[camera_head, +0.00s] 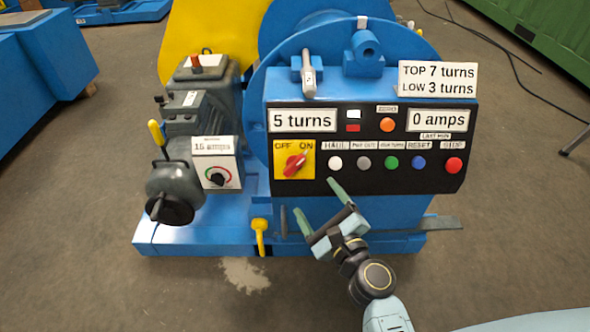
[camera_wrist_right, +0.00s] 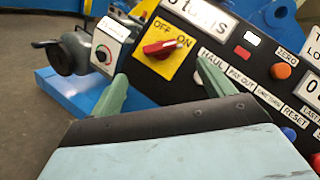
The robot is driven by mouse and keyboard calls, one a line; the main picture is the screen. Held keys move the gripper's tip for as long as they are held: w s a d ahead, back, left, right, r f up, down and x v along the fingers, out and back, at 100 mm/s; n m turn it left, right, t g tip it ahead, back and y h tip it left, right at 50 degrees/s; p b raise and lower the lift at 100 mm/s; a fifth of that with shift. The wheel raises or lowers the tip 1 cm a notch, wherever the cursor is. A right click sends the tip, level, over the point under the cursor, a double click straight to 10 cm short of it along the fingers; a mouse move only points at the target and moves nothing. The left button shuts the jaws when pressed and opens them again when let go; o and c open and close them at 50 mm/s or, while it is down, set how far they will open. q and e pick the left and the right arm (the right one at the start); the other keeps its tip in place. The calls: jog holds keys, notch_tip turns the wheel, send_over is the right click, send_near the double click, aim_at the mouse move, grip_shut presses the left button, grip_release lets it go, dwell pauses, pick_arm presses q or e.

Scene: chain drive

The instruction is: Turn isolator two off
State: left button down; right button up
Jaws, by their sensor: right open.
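A red rotary knob (camera_head: 295,165) sits on a yellow plate (camera_head: 280,173) marked OFF and ON, at the left of the black control panel. Its handle slants up to the right, its pale tip towards ON. It also shows in the right wrist view as a red knob (camera_wrist_right: 166,48) on the yellow plate, between the finger directions. I cannot read an isolator number on it. My right gripper (camera_head: 314,196) is open and empty, below and slightly right of the knob and apart from it. My left gripper is not in view.
The black panel (camera_head: 375,176) also carries several buttons, including a red one (camera_head: 453,165). Left stands a grey motor with a 15 amps dial box (camera_head: 217,165) and a yellow-handled lever (camera_head: 157,133). A yellow lever (camera_head: 260,236) stands at the base. Floor in front is clear.

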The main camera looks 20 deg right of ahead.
aim_at(295, 168)
jog(key=w, duration=0.3)
jog(key=w+a, duration=0.1)
jog(key=w, duration=0.5)
jog(key=shift+w+a, duration=0.2)
jog(key=shift+w, duration=0.05)
jog(key=shift+w+a, duration=0.15)
jog(key=shift+w, duration=0.65)
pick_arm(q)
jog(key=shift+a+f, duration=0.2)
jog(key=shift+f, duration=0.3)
pick_arm(e)
jog(key=c, duration=1)
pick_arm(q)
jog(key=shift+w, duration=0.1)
